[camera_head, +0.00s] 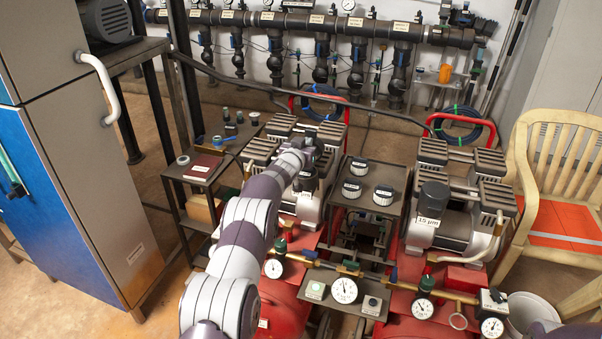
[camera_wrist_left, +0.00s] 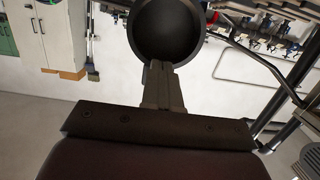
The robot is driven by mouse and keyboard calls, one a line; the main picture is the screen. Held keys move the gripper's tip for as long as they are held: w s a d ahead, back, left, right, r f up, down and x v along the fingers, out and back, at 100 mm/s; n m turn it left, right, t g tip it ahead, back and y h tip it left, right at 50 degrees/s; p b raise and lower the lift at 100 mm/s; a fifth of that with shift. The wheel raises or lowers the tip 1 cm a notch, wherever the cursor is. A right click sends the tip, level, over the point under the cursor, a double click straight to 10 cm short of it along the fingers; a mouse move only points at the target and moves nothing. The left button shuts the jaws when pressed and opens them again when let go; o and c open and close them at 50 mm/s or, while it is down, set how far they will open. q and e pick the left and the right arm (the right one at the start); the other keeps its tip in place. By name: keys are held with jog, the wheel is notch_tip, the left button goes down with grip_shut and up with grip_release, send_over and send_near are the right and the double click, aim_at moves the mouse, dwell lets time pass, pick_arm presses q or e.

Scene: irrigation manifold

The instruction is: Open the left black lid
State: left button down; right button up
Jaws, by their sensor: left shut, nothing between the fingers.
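My left arm reaches in from the bottom left in the head view. Its gripper (camera_head: 308,164) is at the left compressor, over a dark canister that it largely hides. In the left wrist view the fingers (camera_wrist_left: 160,68) are shut and empty. Their tips are at the lower edge of a round, hollow black lid (camera_wrist_left: 167,30); I cannot tell if they touch it. A similar black-topped canister (camera_head: 433,198), labelled 15 µm, stands on the right compressor. My right gripper is not in view.
A small table with black knobs (camera_head: 384,194) stands between the compressors. Gauges (camera_head: 344,290) and red tanks (camera_head: 284,309) are in front. A dark shelf with a red book (camera_head: 203,167) is at left, a wooden chair (camera_head: 565,180) at right. Pipes line the back wall.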

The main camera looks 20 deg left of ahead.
pick_arm(q)
jog(key=shift+w, duration=0.45)
jog(key=shift+s+f, duration=0.1)
jog(key=s, duration=0.1)
jog(key=s+b, duration=0.1)
jog(key=s, duration=0.1)
jog(key=shift+r, duration=0.4)
jog(key=shift+s+d+r+b, duration=0.1)
jog(key=shift+s+b, duration=0.2)
jog(key=shift+s, duration=0.5)
jog(key=s+r, duration=0.1)
jog(key=s, duration=0.5)
jog(key=shift+s+d, duration=0.2)
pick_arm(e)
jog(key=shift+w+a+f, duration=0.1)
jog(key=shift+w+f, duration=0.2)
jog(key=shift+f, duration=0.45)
pick_arm(q)
jog(key=shift+r, duration=0.1)
